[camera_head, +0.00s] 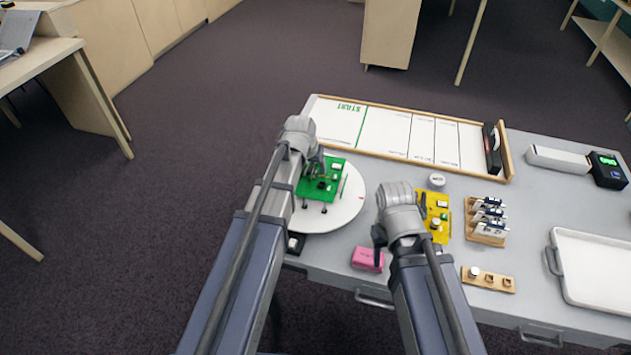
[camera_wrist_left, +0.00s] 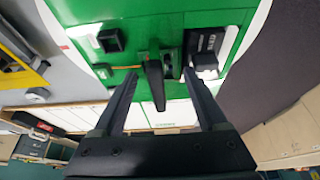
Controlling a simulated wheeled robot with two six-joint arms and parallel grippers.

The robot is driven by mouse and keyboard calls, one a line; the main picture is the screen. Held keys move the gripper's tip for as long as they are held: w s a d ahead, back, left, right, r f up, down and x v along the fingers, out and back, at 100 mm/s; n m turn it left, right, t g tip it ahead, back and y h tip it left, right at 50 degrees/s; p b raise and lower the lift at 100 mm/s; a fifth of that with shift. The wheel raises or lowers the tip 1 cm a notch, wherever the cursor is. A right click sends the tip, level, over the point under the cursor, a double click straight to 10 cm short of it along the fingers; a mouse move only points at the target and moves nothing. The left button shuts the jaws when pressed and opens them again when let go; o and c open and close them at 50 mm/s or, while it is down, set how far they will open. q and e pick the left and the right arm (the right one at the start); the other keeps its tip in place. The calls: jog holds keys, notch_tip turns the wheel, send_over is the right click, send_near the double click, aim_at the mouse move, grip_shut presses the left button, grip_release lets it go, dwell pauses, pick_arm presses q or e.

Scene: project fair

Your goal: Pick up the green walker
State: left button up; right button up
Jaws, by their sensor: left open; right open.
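The green walker (camera_head: 316,194), a flat green board with small black and white parts and short legs, stands on a white round turntable (camera_head: 352,205). It also fills much of the left wrist view (camera_wrist_left: 150,38), where a black upright piece (camera_wrist_left: 155,85) shows between my fingers. My left gripper (camera_head: 318,172) is open over the walker's board, its fingers (camera_wrist_left: 160,88) on either side of that black piece. I cannot tell whether they touch it. My right gripper (camera_head: 385,238) is open and empty, between the turntable and a yellow board.
The yellow board (camera_head: 440,228) lies beside my right gripper. A pink block (camera_head: 367,260), a wooden card rack (camera_head: 486,238), a slotted wooden strip (camera_head: 506,284) and a white tray (camera_head: 600,262) share the grey table. A marked white track (camera_head: 394,134) runs along the back.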

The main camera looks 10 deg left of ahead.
pick_arm(q)
jog(key=shift+c, duration=0.2)
grip_shut()
dwell(0.3)
jog(key=shift+r, duration=0.15)
notch_tip(320, 180, up, 10)
jog(key=p, duration=1)
